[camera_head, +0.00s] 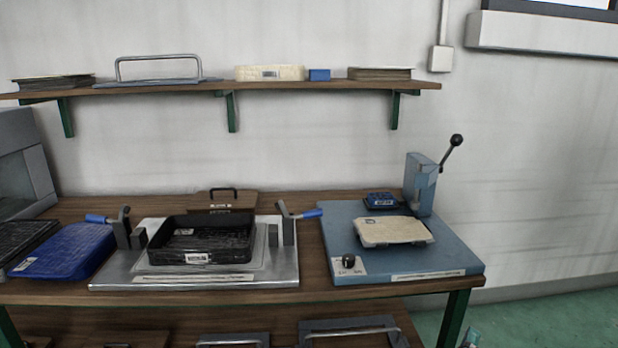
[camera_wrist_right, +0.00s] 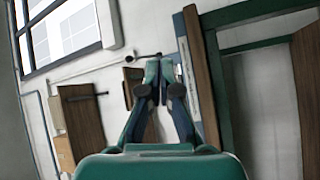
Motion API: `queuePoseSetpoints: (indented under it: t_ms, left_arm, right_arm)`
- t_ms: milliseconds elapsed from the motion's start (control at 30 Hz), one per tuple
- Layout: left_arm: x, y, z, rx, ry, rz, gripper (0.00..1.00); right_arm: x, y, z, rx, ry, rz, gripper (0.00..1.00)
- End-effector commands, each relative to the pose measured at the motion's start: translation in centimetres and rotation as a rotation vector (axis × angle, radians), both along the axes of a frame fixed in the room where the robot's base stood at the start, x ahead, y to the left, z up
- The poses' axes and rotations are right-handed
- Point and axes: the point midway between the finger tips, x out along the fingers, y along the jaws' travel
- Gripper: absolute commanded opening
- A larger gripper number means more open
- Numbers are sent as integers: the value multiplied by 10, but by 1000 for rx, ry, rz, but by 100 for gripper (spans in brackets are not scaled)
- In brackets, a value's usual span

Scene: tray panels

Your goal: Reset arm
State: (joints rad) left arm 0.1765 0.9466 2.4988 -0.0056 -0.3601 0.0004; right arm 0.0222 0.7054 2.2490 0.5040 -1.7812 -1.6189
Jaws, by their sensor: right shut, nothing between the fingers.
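My right gripper (camera_wrist_right: 162,70) shows in the right wrist view with its green and dark fingers shut and nothing between them. In the head view only a small tip of my right gripper (camera_head: 471,338) shows at the bottom edge, in front of the bench's right leg and apart from the things on the bench. The rest of my right arm is out of that view. My left gripper is not in view.
The wooden bench (camera_head: 310,291) carries a black tray (camera_head: 200,254) in a metal clamp fixture, a blue panel (camera_head: 66,250) and a blue lever press base (camera_head: 450,262) with a beige panel (camera_head: 392,231). A wall shelf (camera_head: 300,86) hangs above. Green floor (camera_head: 570,315) is clear at right.

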Motion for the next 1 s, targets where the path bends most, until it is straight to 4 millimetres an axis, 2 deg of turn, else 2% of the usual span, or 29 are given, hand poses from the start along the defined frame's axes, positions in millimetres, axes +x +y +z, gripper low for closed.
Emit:
queuePoseSetpoints:
  t_ms: [33,133,200,267,300,367,400,500,600,700,800,933,1000]
  left_arm:
    - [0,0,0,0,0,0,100]
    - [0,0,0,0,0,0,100]
    - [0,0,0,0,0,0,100]
    - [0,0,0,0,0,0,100]
    - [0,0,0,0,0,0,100]
    - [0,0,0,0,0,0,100]
    - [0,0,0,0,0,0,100]
    - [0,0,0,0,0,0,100]
    - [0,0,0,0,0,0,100]
    - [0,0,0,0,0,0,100]
    - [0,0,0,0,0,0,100]
    - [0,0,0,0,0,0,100]
    - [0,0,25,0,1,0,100]
  right_arm:
    - [1,3,-30,59,60,43,0]
    - [-3,18,-96,237,184,147,0]
    - [-13,35,-146,402,284,213,0]
    - [-28,52,-186,558,372,251,0]
    - [-40,65,-211,668,432,268,0]
    - [-63,85,-245,836,524,278,0]
    - [-81,99,-265,949,587,272,0]
    - [-128,134,-301,1211,738,218,0]
    - [-174,162,-319,1424,872,119,0]
    - [-213,181,-326,1591,976,-17,0]
    - [-242,192,-328,1710,1040,-169,0]
    - [-261,197,-328,1828,1028,-373,0]
    - [-259,197,-302,1829,1021,-371,0]
